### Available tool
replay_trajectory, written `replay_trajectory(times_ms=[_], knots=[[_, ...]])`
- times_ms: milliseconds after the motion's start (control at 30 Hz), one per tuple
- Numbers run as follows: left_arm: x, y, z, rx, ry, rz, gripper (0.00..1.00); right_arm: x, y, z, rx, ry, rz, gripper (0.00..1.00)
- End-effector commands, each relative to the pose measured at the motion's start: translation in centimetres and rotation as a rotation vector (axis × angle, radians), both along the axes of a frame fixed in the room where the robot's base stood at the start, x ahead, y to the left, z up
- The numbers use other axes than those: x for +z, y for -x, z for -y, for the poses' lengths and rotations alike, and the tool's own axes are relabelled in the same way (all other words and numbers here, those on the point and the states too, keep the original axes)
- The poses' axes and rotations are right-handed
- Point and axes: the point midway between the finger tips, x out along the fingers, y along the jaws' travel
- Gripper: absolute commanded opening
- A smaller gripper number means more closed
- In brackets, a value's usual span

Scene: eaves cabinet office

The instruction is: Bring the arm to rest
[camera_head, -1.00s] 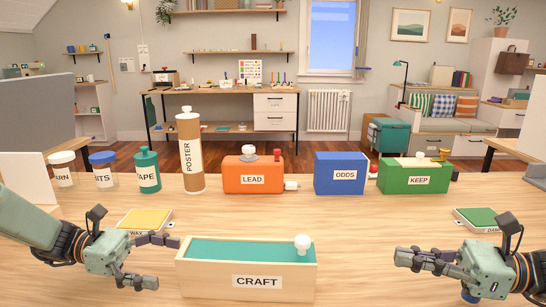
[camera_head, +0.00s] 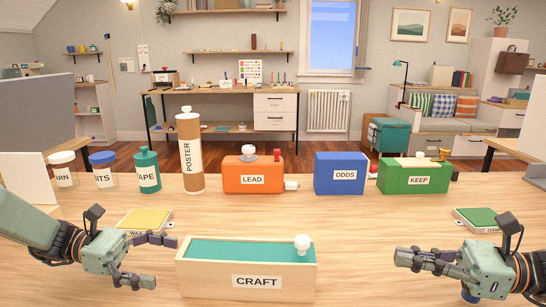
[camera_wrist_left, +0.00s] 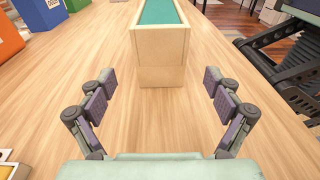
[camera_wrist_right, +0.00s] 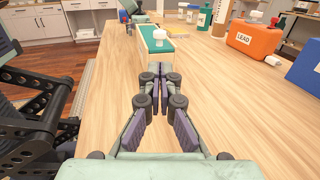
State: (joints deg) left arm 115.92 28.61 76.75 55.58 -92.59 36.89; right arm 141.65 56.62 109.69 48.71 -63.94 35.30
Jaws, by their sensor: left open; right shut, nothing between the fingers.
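My left gripper (camera_head: 165,260) is open and empty at the left end of the wooden CRAFT box (camera_head: 202,279). In the left wrist view its two fingers (camera_wrist_left: 160,100) are spread wide, with the end of the CRAFT box (camera_wrist_left: 160,50) ahead of them. My right gripper (camera_head: 405,259) is shut and empty, to the right of the CRAFT box and apart from it. In the right wrist view its fingers (camera_wrist_right: 161,90) are together, with the CRAFT box (camera_wrist_right: 158,50) beyond. A white knob (camera_head: 302,244) stands at the box's right end.
At the back stand an orange LEAD box (camera_head: 235,180), a blue ODDS box (camera_head: 330,172), a green KEEP box (camera_head: 400,182), a POSTER tube (camera_head: 189,165) and several jars. A yellow WAX pad (camera_head: 143,219) and a green pad (camera_head: 482,216) lie nearer. The table's middle is clear.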

Motion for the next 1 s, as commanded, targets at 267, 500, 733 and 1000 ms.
replay_trajectory(times_ms=[267, 500, 733, 1000], knots=[[-0.6, 0.3, 4.9, -0.004, -0.001, -0.001, 0.90, 0.0, 0.0, 0.0, 0.000, 0.000, 0.000, 0.00], [-1.1, 0.6, 8.9, -0.004, -0.002, -0.002, 0.90, 0.0, 0.0, 0.0, 0.000, 0.000, 0.000, 0.00], [-1.1, 0.5, 8.7, 0.000, 0.000, 0.000, 0.90, 0.0, -0.5, -1.8, 0.004, 0.001, -0.002, 0.00], [-1.1, 0.5, 8.7, 0.000, 0.000, 0.000, 0.90, 0.0, -0.7, -2.5, 0.001, 0.000, 0.000, 0.00]])
